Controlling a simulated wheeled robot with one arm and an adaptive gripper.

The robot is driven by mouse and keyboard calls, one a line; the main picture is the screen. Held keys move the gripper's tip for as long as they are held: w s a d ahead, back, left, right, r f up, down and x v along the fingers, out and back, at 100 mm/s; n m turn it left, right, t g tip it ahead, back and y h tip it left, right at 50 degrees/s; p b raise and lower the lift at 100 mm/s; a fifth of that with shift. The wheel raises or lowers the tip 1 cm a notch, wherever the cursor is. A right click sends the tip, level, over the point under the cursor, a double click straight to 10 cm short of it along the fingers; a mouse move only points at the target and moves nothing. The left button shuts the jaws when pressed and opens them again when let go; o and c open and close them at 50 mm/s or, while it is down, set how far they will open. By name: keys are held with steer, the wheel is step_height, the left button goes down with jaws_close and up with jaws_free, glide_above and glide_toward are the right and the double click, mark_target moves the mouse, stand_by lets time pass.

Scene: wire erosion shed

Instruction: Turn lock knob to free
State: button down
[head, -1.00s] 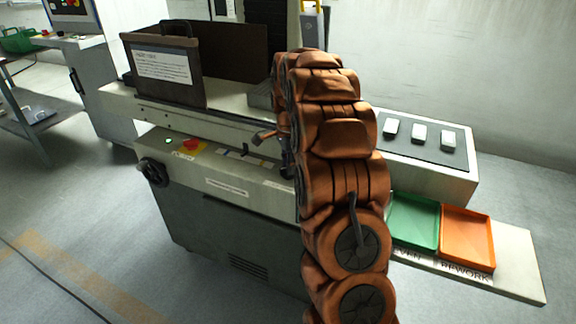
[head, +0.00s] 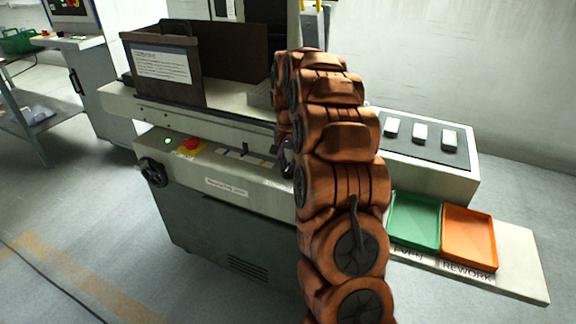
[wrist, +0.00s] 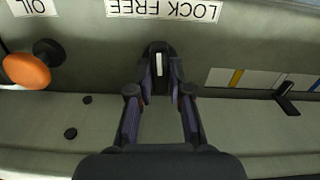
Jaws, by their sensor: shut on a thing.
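The lock knob (wrist: 158,61) is a dark knob with a white pointer mark on the machine's front panel. In the wrist view the mark runs straight up and down. A label strip (wrist: 163,9) with the words LOCK and FREE lies just above it. My gripper (wrist: 159,76) has its two fingers on either side of the knob and is shut on it.
An orange oil knob (wrist: 28,70) sticks out left of my gripper. A small black lever (wrist: 287,97) stands to the right beside a coloured strip. A red stop button (head: 190,144), a handwheel (head: 153,172), green (head: 392,245) and orange (head: 495,267) trays are farther off.

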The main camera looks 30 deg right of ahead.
mark_target(289, 167)
steer(key=n, duration=0.4)
steer(key=shift+s, duration=0.1)
steer(key=shift+f+n, duration=0.1)
steer(key=shift+n, duration=1.7)
steer(key=c, duration=1.1)
jaws_free()
step_height(289, 167, up, 12)
steer(key=shift+r, duration=0.1)
